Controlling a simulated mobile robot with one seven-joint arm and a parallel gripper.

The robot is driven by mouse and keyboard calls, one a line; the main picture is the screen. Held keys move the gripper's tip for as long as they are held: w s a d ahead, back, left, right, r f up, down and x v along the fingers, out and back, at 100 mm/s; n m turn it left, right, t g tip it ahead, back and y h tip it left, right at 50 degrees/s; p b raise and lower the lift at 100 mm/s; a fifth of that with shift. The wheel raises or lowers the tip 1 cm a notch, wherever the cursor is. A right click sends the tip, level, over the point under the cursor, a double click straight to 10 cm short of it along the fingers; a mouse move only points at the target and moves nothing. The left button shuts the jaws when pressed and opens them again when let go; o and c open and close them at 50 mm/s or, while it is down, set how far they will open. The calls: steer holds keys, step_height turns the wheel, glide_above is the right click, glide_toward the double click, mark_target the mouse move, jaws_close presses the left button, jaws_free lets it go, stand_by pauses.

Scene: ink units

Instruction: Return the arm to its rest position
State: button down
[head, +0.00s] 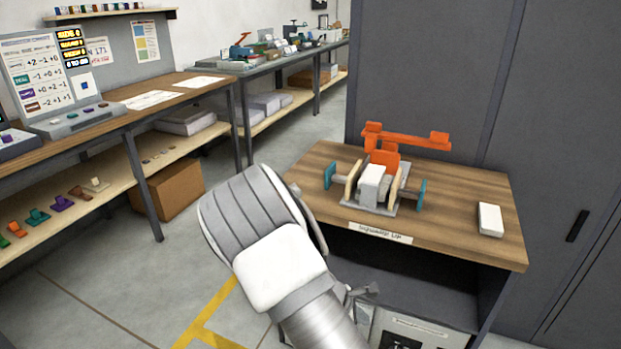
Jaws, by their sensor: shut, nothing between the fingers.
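My arm stands in the lower middle of the head view, with a rounded grey ribbed link, a white pad and a silver cylinder that runs out of the bottom edge. I cannot make out my gripper's fingers in this view. A small grey piece beside the cylinder is too unclear to name. The arm is in front of the left edge of a wooden-topped stand (455,235), covering part of it.
On the stand sit a grey fixture (372,188) with an orange lever (405,139) and teal end pieces, and a white block (490,219). A workbench (130,112) with a shelf lies left, a cardboard box (168,195) below. A dark cabinet (430,70) stands behind.

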steer(key=s+d+r+m+y, duration=0.15)
steer(key=s+r+m, duration=0.35)
steer(key=r, duration=0.6)
steer(key=s+r+m+y, duration=0.3)
steer(key=r+m, duration=0.3)
steer(key=r, duration=0.6)
steer(key=s+r+m+t+y, duration=0.25)
steer(key=s+r+m, duration=0.35)
steer(key=s+r, duration=0.75)
step_height(320, 180, up, 13)
steer(key=p, duration=1.5)
steer(key=shift+a+r+h, duration=0.2)
steer(key=shift+h, duration=0.1)
steer(key=shift+s+d, duration=0.1)
